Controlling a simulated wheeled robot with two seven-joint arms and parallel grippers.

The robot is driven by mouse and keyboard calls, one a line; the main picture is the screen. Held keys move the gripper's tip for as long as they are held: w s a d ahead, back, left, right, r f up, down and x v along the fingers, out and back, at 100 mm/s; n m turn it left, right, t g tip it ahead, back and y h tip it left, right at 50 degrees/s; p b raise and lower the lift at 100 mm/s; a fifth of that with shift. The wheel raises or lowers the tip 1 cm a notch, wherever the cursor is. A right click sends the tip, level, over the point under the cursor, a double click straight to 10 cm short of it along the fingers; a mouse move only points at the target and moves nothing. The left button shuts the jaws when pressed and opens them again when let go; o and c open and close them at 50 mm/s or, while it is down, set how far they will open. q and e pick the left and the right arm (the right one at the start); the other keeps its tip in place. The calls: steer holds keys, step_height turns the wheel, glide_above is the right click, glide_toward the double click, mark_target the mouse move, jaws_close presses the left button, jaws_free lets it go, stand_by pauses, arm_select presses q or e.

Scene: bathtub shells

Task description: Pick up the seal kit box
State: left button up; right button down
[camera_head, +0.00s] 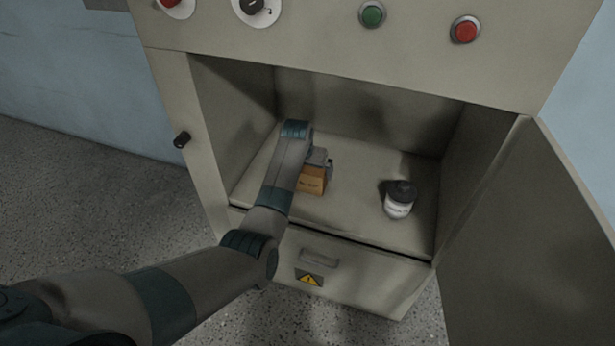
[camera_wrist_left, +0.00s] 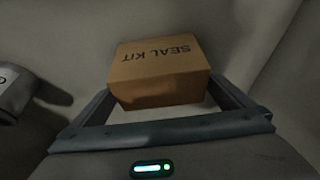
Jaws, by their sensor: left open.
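The seal kit box (camera_head: 311,183) is a small brown carton on the floor of the open cabinet compartment. In the left wrist view the box (camera_wrist_left: 158,70) shows the words SEAL KIT upside down. My left gripper (camera_head: 320,160) reaches into the compartment right at the box and partly hides it. In the left wrist view the gripper's two fingers (camera_wrist_left: 165,93) are open, one on each side of the box's near part. I cannot tell whether either finger touches it. My right gripper is in neither view.
A bottle with a dark cap (camera_head: 398,200) stands to the right of the box, with free floor between. Cabinet walls close in the compartment; its door (camera_head: 530,235) hangs open at the right. A drawer (camera_head: 345,275) is below, and buttons (camera_head: 465,30) are above.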

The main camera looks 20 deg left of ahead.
arm_select(q)
steer(key=shift+w+f, duration=0.2)
steer(key=shift+f, duration=0.35)
steer(key=shift+w+f, duration=0.25)
steer(key=shift+f, duration=0.35)
steer(key=c, duration=1)
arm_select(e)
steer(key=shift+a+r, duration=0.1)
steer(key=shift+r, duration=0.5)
